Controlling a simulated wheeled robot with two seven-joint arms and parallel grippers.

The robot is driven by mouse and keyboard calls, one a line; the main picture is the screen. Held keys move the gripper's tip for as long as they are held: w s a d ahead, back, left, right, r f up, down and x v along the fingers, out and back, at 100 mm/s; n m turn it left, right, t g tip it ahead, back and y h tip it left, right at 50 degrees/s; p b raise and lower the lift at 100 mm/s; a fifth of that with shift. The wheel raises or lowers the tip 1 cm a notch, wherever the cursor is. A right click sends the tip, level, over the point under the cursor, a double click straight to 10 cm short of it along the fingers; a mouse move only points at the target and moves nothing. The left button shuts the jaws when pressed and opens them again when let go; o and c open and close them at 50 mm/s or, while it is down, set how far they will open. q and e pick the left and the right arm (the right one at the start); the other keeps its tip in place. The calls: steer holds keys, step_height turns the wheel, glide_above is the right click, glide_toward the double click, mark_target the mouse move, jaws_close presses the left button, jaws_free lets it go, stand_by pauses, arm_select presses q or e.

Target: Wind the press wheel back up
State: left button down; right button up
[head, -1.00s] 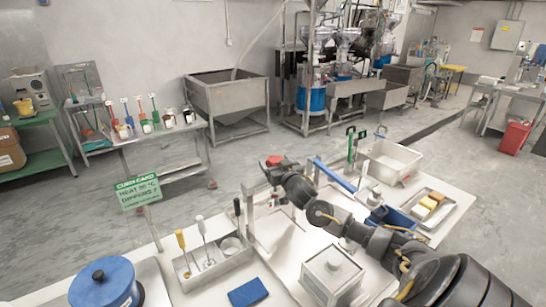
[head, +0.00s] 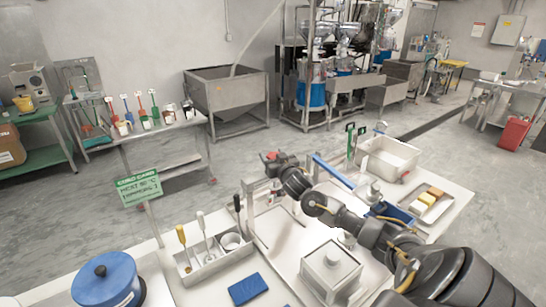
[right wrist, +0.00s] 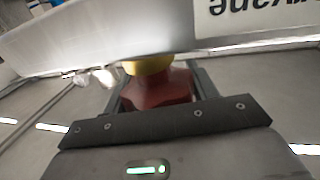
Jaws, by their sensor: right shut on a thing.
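The press is a pale metal frame (head: 247,212) standing on the table in the middle of the head view. My right arm reaches across to its top. My right gripper (head: 277,161) is at the top of the frame, by a small red part (head: 270,155). In the right wrist view, my right gripper is shut on a dark red knob (right wrist: 158,88) with a yellow piece (right wrist: 147,65) beyond it. I cannot make out the wheel's rim or how far it is turned. My left gripper is not in view.
A white bin (head: 388,160) and a tray with blocks (head: 444,204) lie to the right.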

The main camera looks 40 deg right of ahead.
steer(key=shift+y, duration=0.3)
steer(key=shift+n+t+y, duration=0.4)
steer(key=shift+n+y, duration=0.6)
steer(key=shift+y, duration=0.2)
steer(key=shift+a+n+y+b, duration=0.15)
steer(key=shift+n+y+b, duration=0.15)
steer(key=shift+n+y, duration=0.7)
steer(key=n+y, duration=0.1)
steer(key=y, duration=0.1)
steer(key=y+b, duration=0.1)
steer(key=y, duration=0.1)
steer(key=shift+a+f+n+b, duration=0.1)
steer(key=shift+a+n+b, duration=0.1)
steer(key=shift+n+b, duration=0.15)
steer(key=shift+a+n+g+y+b, duration=0.2)
steer(key=shift+n+g+y+b, duration=0.4)
steer(key=shift+n+y+b, duration=0.9)
steer(key=shift+y+p, duration=0.4)
steer(key=o, duration=1)
